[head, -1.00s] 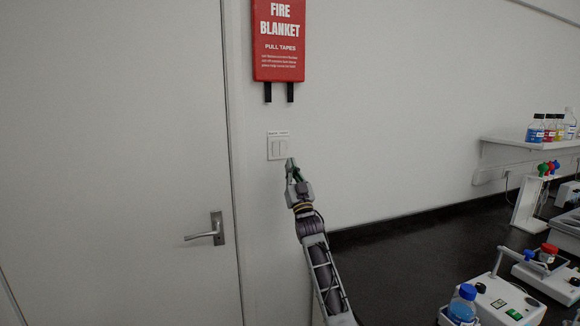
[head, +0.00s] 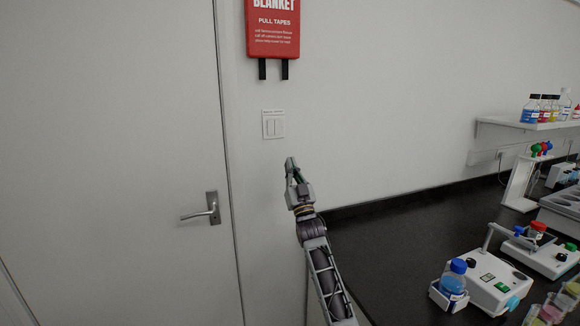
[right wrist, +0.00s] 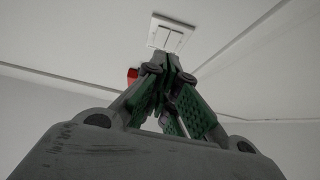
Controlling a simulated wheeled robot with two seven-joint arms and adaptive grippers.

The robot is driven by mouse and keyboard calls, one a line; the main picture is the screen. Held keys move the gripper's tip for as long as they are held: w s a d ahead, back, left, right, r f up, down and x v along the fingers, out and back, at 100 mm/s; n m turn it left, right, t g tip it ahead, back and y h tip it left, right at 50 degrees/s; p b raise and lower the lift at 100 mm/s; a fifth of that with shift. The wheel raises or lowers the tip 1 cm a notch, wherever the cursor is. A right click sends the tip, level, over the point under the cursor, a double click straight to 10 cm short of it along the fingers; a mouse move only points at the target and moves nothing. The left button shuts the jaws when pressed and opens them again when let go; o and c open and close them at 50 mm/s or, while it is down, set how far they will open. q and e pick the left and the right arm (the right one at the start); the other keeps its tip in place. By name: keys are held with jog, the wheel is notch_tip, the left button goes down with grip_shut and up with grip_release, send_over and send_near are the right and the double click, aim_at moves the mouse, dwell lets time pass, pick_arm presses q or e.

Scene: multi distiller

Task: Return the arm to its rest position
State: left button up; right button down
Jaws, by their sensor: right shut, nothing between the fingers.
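My right gripper (head: 291,168) is raised in front of the white wall, just below the white light switch (head: 273,125). Its fingers are closed together with nothing between them. In the right wrist view the closed green-padded fingers (right wrist: 168,75) point towards the switch plate (right wrist: 171,32), with a visible gap at the plate's lower edge. My right arm reaches up from the bottom of the head view. My left gripper does not show.
A red fire blanket box (head: 272,28) hangs above the switch. A closed door with a lever handle (head: 212,209) is at left. A black bench (head: 400,240) at right carries a white device (head: 490,285) and a blue-capped bottle (head: 453,280). A shelf (head: 530,124) holds several bottles.

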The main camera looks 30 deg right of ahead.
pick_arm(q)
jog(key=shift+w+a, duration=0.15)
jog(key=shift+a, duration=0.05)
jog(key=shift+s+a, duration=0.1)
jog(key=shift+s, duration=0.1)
